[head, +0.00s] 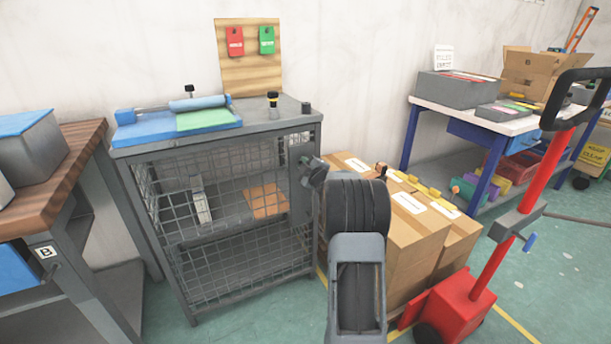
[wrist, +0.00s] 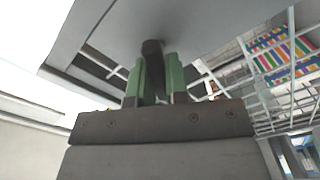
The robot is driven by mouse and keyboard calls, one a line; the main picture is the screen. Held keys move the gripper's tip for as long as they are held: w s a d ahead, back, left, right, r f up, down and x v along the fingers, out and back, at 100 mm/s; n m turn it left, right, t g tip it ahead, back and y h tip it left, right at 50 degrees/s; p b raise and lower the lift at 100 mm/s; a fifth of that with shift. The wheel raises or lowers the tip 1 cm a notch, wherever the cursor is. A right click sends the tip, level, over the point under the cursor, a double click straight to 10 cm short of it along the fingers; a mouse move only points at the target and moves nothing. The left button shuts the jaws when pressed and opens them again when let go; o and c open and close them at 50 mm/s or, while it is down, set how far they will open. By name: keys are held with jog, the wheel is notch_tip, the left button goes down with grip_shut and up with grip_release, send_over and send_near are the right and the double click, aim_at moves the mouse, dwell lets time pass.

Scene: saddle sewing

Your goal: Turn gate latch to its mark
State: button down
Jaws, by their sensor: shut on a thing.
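The gate latch (wrist: 152,47) is a dark, rounded knob on a grey plate (wrist: 190,22) in the wrist view. My gripper (wrist: 157,80) has its two green fingers on either side of the knob, shut on it. In the head view my gripper (head: 316,170) is at the right front edge of the wire-mesh cabinet gate (head: 230,205), against its grey latch plate (head: 301,190). There my gripper and arm hide the latch. I cannot make out the mark or the latch's angle to it.
The grey cabinet top (head: 262,118) holds a blue mat, a roll and small knobs. Cardboard boxes (head: 425,235) stand close to the right of my arm, with a red hand truck (head: 470,300) beyond. A wooden-topped bench (head: 50,175) is at left. Green floor shows in front of the cabinet.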

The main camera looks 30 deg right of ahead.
jog(key=n+b, duration=0.1)
jog(key=b, duration=0.1)
jog(key=n+b, duration=0.2)
jog(key=shift+f+n, duration=0.25)
jog(key=shift+n, duration=0.05)
jog(key=shift+r+n+b, duration=0.1)
jog(key=shift+n+b, duration=0.45)
jog(key=shift+n, duration=0.05)
jog(key=c, duration=1.1)
grip_release()
jog(key=shift+s+a+p, duration=0.35)
jog(key=shift+s+p, duration=0.05)
jog(key=shift+s, duration=1.9)
jog(key=shift+s+a+p, duration=0.3)
jog(key=shift+s+p, duration=0.05)
jog(key=shift+s, duration=1.9)
jog(key=shift+s+a+p, duration=0.35)
jog(key=shift+s+p, duration=0.05)
jog(key=shift+s, duration=1.9)
